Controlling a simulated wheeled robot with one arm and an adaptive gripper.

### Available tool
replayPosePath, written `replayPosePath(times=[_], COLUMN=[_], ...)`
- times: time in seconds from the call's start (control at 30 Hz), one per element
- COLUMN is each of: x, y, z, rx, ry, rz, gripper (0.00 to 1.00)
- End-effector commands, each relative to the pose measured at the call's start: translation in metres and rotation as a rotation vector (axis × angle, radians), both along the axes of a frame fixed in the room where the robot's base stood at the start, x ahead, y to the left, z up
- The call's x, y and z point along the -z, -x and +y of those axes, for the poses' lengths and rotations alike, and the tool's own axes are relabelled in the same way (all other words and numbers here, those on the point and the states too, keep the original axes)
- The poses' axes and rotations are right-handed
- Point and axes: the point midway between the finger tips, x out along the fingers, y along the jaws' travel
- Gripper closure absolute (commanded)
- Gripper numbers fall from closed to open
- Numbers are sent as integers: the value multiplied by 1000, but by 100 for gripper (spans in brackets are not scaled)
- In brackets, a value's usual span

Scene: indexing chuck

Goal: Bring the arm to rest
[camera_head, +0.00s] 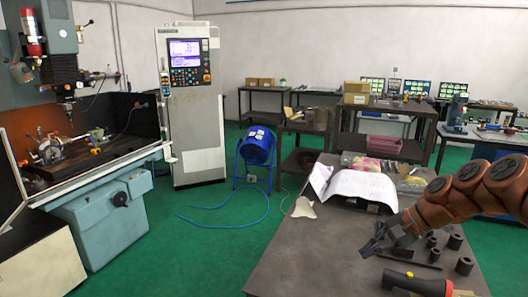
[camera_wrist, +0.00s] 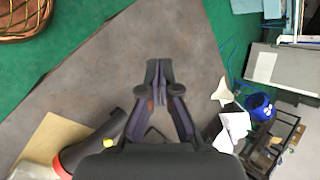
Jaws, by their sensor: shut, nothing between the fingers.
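My orange-brown arm (camera_head: 468,192) reaches in from the right over the grey table (camera_head: 295,245). My gripper (camera_head: 375,245) is above the tabletop, near several small dark cylinders. In the wrist view my gripper (camera_wrist: 159,75) points over the bare tabletop (camera_wrist: 170,40), and its two dark fingers meet at the tips with nothing between them.
A black and red flashlight-like tool (camera_head: 415,283) lies at the table's front. Dark cylinders (camera_head: 455,241) stand beside my gripper. Open white papers (camera_head: 360,187) lie behind it. A blue fan (camera_head: 256,146) stands on the green floor. The table's left part is clear.

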Motion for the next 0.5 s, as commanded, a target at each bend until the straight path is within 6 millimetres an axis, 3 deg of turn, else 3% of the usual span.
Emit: replayPosePath(times=[0.03, 0.2, 0.33, 0.5], x=[-5, -7, -2, 12], y=[14, 65, 108, 167], z=[19, 69, 93, 109], rx=[-67, -280, -427, -595], ry=[33, 151, 242, 360], rz=[-10, -28, -30, -17], gripper=[100, 100, 100, 100])
